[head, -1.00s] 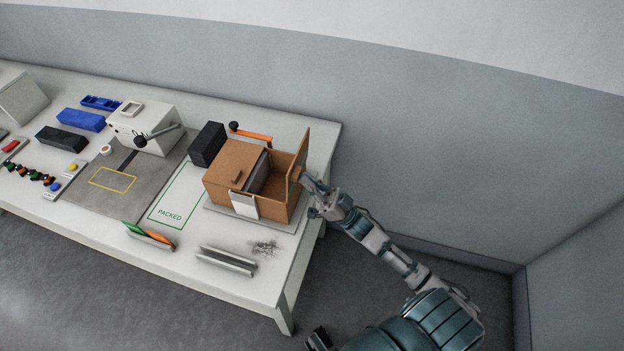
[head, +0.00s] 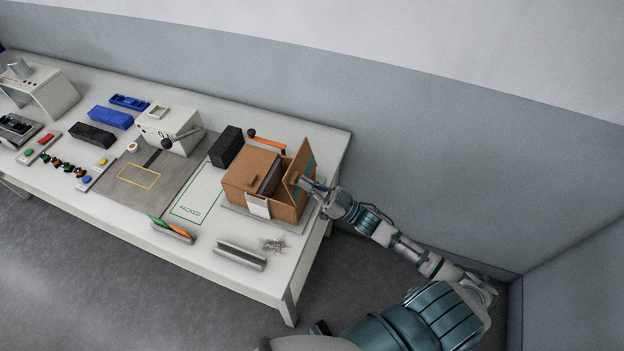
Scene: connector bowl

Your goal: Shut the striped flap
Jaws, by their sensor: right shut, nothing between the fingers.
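The brown box (head: 246,172) stands on a grey plate near the right end of the table. Its flap (head: 297,164) is a brown panel at the right end of the opening. The flap stands up steeply, partly open, and a teal patch shows on it. Other striping is too small to make out. My right gripper (head: 302,182) is shut and empty, with its fingertips at the flap's outer right side. It looks close to or touching the flap; I cannot tell which. The fingers hide the flap's lower part. My left gripper is not in view.
A black block (head: 227,146) and an orange bar with a dark knob (head: 268,141) lie behind the box. A metal channel (head: 240,256) and a pile of small metal pieces (head: 273,246) lie in front. A white lever machine (head: 168,130) stands farther left. The wall is behind.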

